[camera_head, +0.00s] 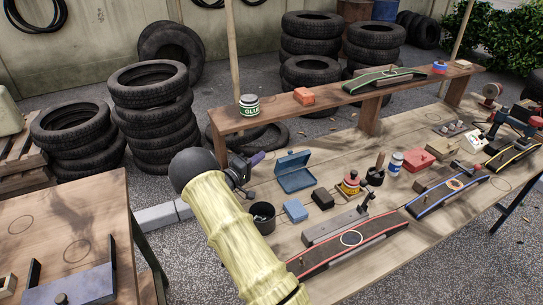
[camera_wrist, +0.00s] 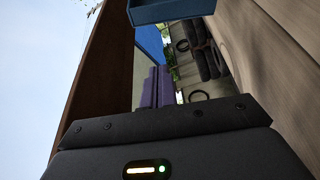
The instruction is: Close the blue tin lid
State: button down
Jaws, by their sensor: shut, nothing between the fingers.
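The blue tin (camera_head: 297,180) stands on the long workbench, with its lid (camera_head: 291,162) standing raised at the back. In the wrist view the lid (camera_wrist: 150,42) is a blue panel just beyond my fingertips, and part of the tin (camera_wrist: 170,11) shows at the top edge. My gripper (camera_head: 257,158) is left of the tin, near the left side of the lid. Its purple fingers (camera_wrist: 155,88) are shut together and empty. I cannot tell whether the fingertips touch the lid.
A dark cup (camera_head: 262,219) stands below my gripper. A small blue box (camera_head: 295,211) and a black block (camera_head: 322,198) sit in front of the tin. Bare wood lies right of the tin.

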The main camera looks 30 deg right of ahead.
jog(key=shift+s+d+p, duration=0.15)
jog(key=shift+d+p, duration=0.05)
jog(key=shift+d, duration=1.3)
jog(key=shift+s+d+p, duration=0.2)
jog(key=shift+d, duration=1.25)
jog(key=shift+s+d+p, duration=0.15)
jog(key=shift+d+p, duration=0.05)
jog(key=shift+d, duration=1.3)
